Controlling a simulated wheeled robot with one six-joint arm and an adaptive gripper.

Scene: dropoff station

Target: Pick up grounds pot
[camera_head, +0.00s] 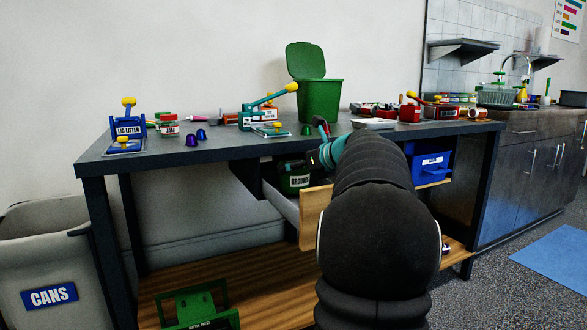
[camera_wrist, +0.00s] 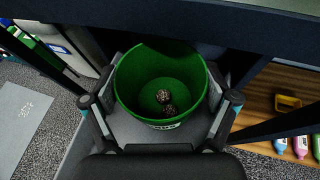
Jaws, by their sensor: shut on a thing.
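The grounds pot is a green open pot with a white label reading GROUNDS. In the head view the pot (camera_head: 295,183) is under the worktop, at the opened drawer (camera_head: 313,215). In the wrist view the pot (camera_wrist: 127,77) fills the middle, with a few dark round lumps (camera_wrist: 166,102) on its floor. My gripper (camera_wrist: 162,103) has a finger on each side of the pot and is shut on it. In the head view my gripper (camera_head: 318,158) is partly hidden behind my arm. Whether the pot touches the drawer floor cannot be told.
The dark worktop (camera_head: 220,152) lies above the pot, its front edge close over it. On it stand a green lidded bin (camera_head: 319,100), a lid lifter (camera_head: 127,125) and several small tools. A blue bin (camera_head: 430,165) sits under the right side. A cans bin (camera_head: 48,265) stands left.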

